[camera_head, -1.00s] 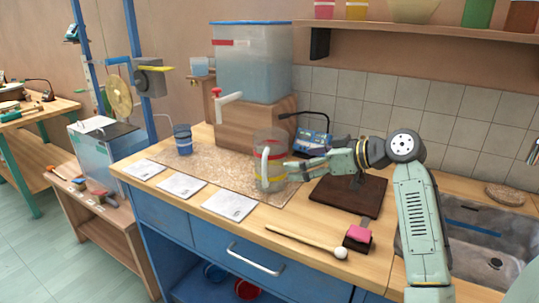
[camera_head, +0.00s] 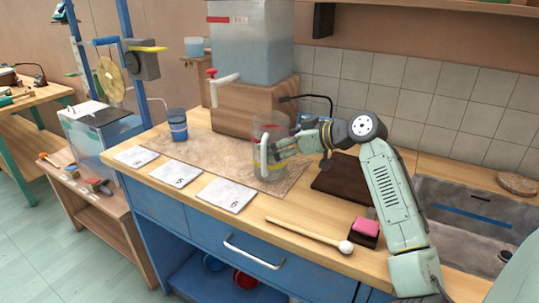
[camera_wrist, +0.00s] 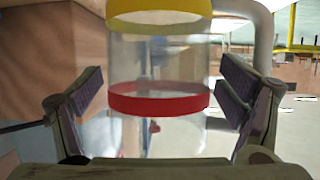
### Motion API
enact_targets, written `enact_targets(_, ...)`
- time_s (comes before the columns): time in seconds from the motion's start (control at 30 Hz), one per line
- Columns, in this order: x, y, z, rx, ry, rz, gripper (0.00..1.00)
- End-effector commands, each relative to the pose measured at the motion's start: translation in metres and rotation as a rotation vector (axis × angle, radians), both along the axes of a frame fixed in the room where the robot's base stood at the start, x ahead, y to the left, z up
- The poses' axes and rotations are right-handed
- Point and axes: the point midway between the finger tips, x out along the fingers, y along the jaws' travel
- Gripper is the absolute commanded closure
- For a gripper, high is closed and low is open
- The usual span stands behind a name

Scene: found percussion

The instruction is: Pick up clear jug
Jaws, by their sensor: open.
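The clear jug (camera_head: 264,155) stands upright on the speckled mat on the counter, just in front of the wooden block. It is transparent, with a red band, a yellow band and a pale handle on its left in the head view. In the wrist view the jug (camera_wrist: 158,75) stands between the two dark finger pads, with the handle (camera_wrist: 264,35) at the upper right. My gripper (camera_wrist: 158,105) is open around the jug, with gaps on both sides. In the head view my gripper (camera_head: 278,148) reaches the jug from the right and partly hides its side.
A large water tank (camera_head: 250,45) with a tap (camera_head: 222,82) sits on the wooden block (camera_head: 245,112) behind the jug. A blue cup (camera_head: 178,125) stands to the left. Numbered cards (camera_head: 225,194), a mallet (camera_head: 310,235) and a pink sponge (camera_head: 365,227) lie nearer the front edge.

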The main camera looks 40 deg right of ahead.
Motion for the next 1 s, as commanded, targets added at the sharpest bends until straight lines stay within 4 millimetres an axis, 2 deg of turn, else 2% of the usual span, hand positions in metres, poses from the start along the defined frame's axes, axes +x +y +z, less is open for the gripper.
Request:
enact_targets(0.17,0.017,0.006,-0.008,-0.002,0.001,-0.001,0.11)
enact_targets(0.43,0.019,0.006,-0.008,0.0,0.0,-0.001,0.12)
enact_targets(1.0,0.019,0.006,-0.008,-0.001,0.0,-0.001,0.5)
